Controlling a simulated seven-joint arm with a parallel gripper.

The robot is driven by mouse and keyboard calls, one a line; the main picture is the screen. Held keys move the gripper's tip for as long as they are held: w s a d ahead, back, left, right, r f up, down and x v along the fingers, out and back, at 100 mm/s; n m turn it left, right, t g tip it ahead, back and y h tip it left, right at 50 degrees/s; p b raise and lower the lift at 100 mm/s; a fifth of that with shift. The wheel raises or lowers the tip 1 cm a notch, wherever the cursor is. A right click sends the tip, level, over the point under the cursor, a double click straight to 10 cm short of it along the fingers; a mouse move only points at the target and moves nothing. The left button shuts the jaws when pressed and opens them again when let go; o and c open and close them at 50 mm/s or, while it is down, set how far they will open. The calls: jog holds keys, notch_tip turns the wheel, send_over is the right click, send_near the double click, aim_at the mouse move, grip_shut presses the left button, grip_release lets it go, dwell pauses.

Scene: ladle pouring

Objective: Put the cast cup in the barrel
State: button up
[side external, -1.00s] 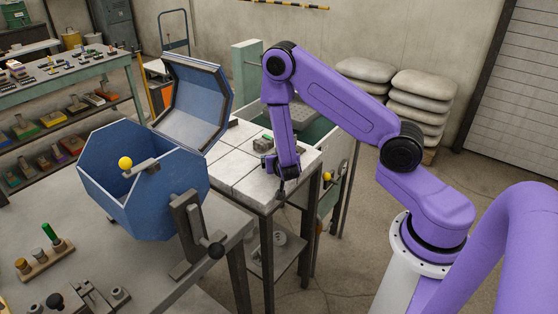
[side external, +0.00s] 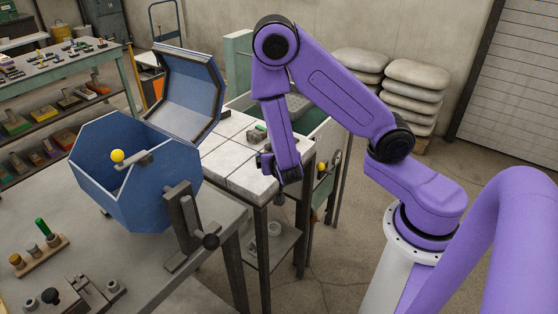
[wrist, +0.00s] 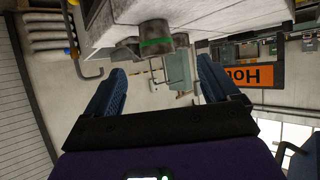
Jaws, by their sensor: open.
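A grey metal piece with a green band, which looks like the cast cup (side external: 257,135), rests on the pale tiled table. In the wrist view the cup (wrist: 155,46) shows at the top, ahead of the fingers. My gripper (side external: 266,166) is at the front edge of this table, close to the cup but apart from it. In the wrist view its two blue fingers (wrist: 162,90) stand wide apart with nothing between them. The barrel (side external: 140,190) is the blue octagonal one at left. Its lid (side external: 190,95) is swung open; its floor is hidden.
A yellow-knobbed lever (side external: 130,158) sits at the barrel's mouth, and a crank handle (side external: 207,240) sticks out at its right. A wooden peg rack (side external: 40,258) stands on the front bench. The tiled table (side external: 225,150) is mostly clear between cup and barrel.

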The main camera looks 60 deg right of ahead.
jog(key=s+a+r+n+g+y, duration=0.2)
jog(key=s+a+n+y, duration=0.3)
jog(key=a, duration=0.5)
jog(key=s+a+r+n+g+y, duration=0.1)
jog(key=s+a+r+n+y, duration=0.15)
jog(key=a+y, duration=0.6)
jog(key=s+d+r+n+g+h, duration=0.1)
jog(key=s+r+n+g, duration=0.2)
jog(key=s+n, duration=0.3)
jog(key=s+d+r+n+g+h, duration=0.1)
jog(key=s+d+r+n+g, duration=0.1)
jog(key=s+n, duration=0.4)
jog(key=s+r+g, duration=0.1)
jog(key=s, duration=0.3)
jog(key=shift+r, duration=0.4)
jog(key=d, duration=0.1)
jog(key=d+r+n+h, duration=0.1)
jog(key=d, duration=0.1)
jog(key=d+n+h, duration=0.1)
jog(key=shift+s+d+r+h, duration=0.25)
jog(key=shift+d, duration=0.15)
jog(key=shift+d+t, duration=0.15)
jog(key=shift+t, duration=0.15)
